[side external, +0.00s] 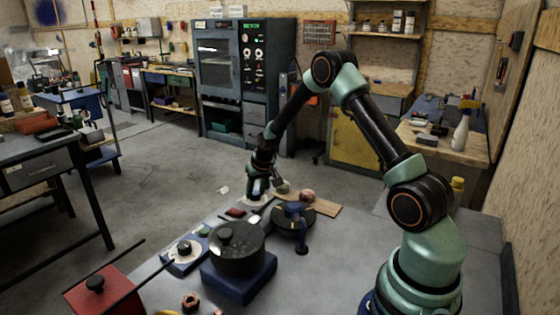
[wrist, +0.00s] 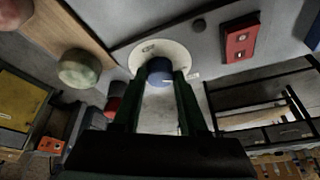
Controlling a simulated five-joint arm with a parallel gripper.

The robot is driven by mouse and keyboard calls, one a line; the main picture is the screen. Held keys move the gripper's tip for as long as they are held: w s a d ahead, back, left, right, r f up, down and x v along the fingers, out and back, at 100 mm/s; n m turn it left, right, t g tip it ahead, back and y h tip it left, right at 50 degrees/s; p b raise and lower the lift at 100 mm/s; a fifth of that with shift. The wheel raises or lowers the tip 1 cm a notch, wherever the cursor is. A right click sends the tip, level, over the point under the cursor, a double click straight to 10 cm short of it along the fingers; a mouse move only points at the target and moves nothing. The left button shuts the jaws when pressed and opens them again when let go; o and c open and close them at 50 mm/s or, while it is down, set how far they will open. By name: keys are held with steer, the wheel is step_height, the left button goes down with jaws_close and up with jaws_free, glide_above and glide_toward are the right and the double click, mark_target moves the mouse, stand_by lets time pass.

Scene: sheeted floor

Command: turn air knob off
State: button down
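A dark blue knob (wrist: 160,71) sits on a white round dial plate (wrist: 173,50) with a small label too blurred to read. In the side view the plate (side external: 247,204) lies on the table beneath my gripper (side external: 256,188), which points down. In the wrist view my gripper (wrist: 159,76) has its two fingers apart, one on each side of the knob. The fingertips are very close to the knob's sides; I cannot tell if they touch it. Part of the knob is hidden by the fingers in the side view.
A wooden board (side external: 326,208) lies right of the plate, with a greenish round object (wrist: 79,68) near it. A red switch box (wrist: 239,38) is close by. A black pot (side external: 237,248) and a round stand with a blue handle (side external: 294,211) stand nearer the camera.

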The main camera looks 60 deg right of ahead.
steer(key=shift+n, duration=1.5)
steer(key=shift+c, duration=2.2)
jaws_free()
steer(key=v, duration=1.2)
